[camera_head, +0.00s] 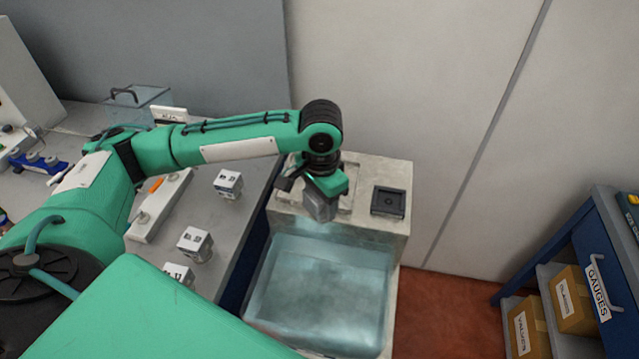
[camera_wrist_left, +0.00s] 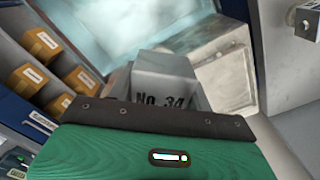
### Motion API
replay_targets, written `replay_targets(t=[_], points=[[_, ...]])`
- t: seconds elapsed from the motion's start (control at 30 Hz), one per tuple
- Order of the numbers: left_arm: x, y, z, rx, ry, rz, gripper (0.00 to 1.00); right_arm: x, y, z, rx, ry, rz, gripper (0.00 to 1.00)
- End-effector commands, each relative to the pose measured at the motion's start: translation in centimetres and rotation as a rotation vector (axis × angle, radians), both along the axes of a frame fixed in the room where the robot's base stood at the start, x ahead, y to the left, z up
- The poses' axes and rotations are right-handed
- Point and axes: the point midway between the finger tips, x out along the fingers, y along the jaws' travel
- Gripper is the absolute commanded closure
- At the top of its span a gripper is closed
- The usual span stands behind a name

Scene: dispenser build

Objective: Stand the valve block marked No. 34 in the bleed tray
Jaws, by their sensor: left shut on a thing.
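The valve block marked No. 34 (camera_wrist_left: 168,80) is grey, with its marking facing the left wrist camera. My left gripper (camera_head: 324,190) is shut on this block (camera_head: 319,207) and holds it over the back ledge of a concrete basin, at the ledge's front edge. Its lower end looks clear of the ledge, but the exact height is hard to tell. A small black square tray (camera_head: 388,202) sits on the ledge to the right of the gripper. A pale recessed frame on the ledge is partly hidden behind the gripper. My right gripper is not in view.
The basin (camera_head: 398,232) holds cloudy, pale blue water in front of the ledge. On the grey bench to the left stand several marked blocks, including one at the back (camera_head: 228,184). A blue shelf (camera_head: 567,240) with cardboard boxes is at the right.

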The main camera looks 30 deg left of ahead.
Motion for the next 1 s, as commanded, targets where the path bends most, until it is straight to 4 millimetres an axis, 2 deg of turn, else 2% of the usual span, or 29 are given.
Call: replay_targets(t=[0.4, 1.0], points=[[3.0, 1.3, 2.4, 0.0, -0.004, -0.48, 0.96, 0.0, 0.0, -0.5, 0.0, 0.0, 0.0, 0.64], [6.5, 3.3, 6.3, 0.0, -0.004, -1.184, 0.96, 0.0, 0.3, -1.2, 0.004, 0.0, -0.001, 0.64]])
